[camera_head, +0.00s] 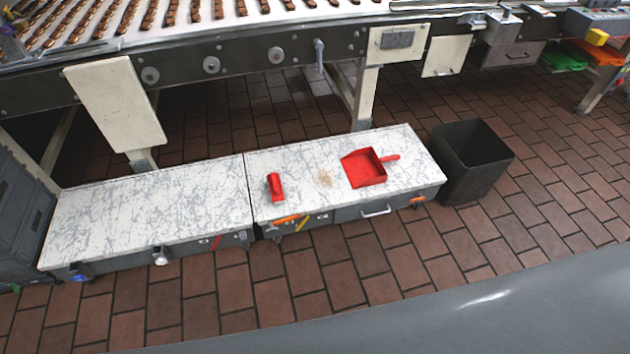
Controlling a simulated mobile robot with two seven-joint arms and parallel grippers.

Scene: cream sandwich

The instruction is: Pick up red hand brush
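The red hand brush (275,187) lies on the white, grey-streaked top of the low bench (220,210), just right of the seam between its two sections. A red dustpan (364,168) lies on the right section, its handle pointing right. Neither of my grippers shows in the head view.
A dark open bin (471,160) stands on the tiled floor at the bench's right end. Grey crates (20,215) stand at its left end. A conveyor (215,62) carrying rows of brown biscuits runs behind and above the bench. Tiled floor in front is clear.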

